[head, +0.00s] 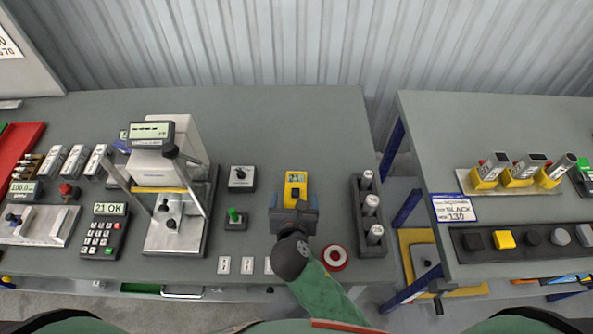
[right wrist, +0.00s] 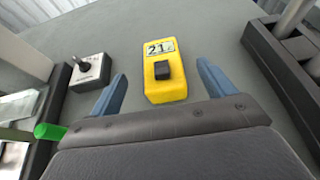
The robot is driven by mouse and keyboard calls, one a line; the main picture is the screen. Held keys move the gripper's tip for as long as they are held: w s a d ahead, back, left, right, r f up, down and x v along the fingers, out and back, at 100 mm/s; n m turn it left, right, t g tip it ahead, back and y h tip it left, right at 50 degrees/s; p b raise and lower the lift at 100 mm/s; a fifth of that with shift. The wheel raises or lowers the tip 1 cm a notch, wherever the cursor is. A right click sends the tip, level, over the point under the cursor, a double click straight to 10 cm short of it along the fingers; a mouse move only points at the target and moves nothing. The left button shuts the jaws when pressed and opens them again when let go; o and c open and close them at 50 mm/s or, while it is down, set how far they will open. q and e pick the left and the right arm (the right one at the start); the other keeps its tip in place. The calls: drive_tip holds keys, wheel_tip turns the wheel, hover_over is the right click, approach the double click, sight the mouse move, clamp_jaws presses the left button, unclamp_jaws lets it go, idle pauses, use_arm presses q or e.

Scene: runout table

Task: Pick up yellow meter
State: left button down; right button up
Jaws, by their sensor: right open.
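The yellow meter (head: 296,182) lies on the grey table, with a small display at its far end and a dark knob or button on its face. It also shows in the right wrist view (right wrist: 165,85), just ahead of my gripper. My right gripper (head: 294,200) is open, its blue fingers spread to the left and right of the meter's near end. In the right wrist view, the fingers (right wrist: 160,88) show gaps to the meter on both sides. My left gripper is not in view.
A black rack with metal cylinders (head: 357,235) stands right of the meter. A joystick box (head: 242,178) and a green-button box (head: 235,218) stand left. A red-and-white ring (head: 334,257) lies near my right arm. The table behind the meter is clear.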

sight(295, 188)
drive_tip(key=shift+w+r, duration=0.1)
drive_tip(key=shift+w+p, duration=0.15)
drive_tip(key=shift+p, duration=0.15)
drive_tip(key=shift+w+f+p, duration=0.3)
drive_tip(key=shift+w, duration=0.35)
drive_tip(key=shift+w+f, duration=0.15)
drive_tip(key=shift+w, duration=0.2)
drive_tip(key=p+x, duration=0.2)
drive_tip(key=shift+w+d+p, duration=0.1)
drive_tip(key=shift+w+p, duration=0.15)
drive_tip(key=shift+p, duration=0.05)
drive_tip(key=shift+p+x, duration=0.35)
drive_tip(key=shift+x, duration=0.5)
drive_tip(key=shift+w+f, duration=0.25)
drive_tip(key=shift+f, duration=0.2)
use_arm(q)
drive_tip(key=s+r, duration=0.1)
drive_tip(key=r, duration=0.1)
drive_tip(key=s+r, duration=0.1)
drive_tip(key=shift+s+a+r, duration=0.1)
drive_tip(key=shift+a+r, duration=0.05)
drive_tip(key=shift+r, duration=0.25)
use_arm(e)
drive_tip(key=shift+s, duration=0.1)
drive_tip(key=shift+c, duration=0.4)
